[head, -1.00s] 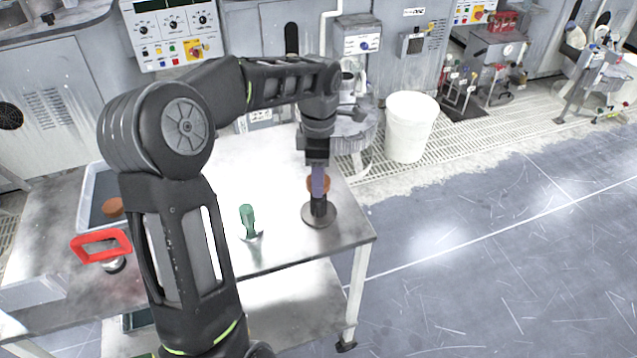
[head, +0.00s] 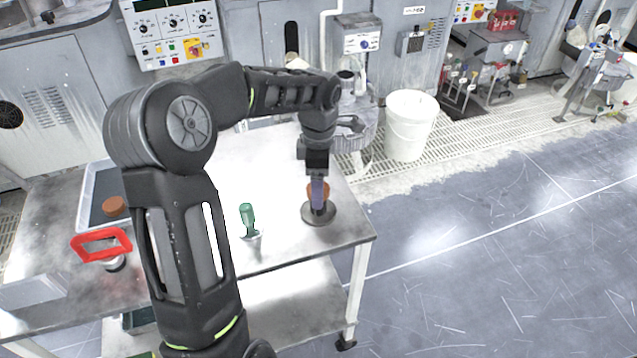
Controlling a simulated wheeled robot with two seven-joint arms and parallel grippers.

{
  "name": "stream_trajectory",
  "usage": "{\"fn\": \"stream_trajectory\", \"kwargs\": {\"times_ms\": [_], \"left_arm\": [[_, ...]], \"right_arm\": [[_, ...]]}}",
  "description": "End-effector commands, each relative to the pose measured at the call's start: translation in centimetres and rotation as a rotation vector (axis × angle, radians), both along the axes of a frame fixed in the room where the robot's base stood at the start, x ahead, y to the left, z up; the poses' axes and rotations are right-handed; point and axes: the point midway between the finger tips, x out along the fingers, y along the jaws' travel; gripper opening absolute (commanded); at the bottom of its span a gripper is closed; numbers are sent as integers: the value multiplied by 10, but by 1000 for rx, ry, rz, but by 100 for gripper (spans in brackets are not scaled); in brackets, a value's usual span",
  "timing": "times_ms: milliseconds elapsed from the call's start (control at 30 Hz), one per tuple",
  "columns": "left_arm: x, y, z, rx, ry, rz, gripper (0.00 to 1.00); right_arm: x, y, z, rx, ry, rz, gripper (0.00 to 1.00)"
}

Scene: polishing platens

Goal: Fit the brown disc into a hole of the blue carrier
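My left gripper (head: 318,196) points down above a dark grey round plate (head: 329,217) at the right end of the table. A brown piece, which looks like the brown disc (head: 311,193), shows on both sides of its pale purple finger and moves with it, so the gripper appears shut on it. The finger hides the piece's middle. I cannot tell whether it touches the plate. Another brown disc (head: 113,206) lies in a tray at the left. I cannot make out a blue carrier; my arm covers part of the table. My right gripper is out of view.
The white-rimmed tray (head: 87,195) has a dark inside. The metal table (head: 275,185) is bare between. A white bucket (head: 410,125) stands behind.

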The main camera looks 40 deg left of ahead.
Motion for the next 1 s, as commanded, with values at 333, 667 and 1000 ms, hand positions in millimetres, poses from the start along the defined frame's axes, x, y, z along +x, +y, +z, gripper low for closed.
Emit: {"fn": "stream_trajectory", "kwargs": {"times_ms": [333, 667, 1000], "left_arm": [[1, 0, 16, 2, -3, 0, 72], [1, 0, 81, 1, -5, 0, 72], [0, 0, 123, 0, -1, 0, 72]], "right_arm": [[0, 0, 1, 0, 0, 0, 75], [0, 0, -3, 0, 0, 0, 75], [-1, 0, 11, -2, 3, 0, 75]]}}
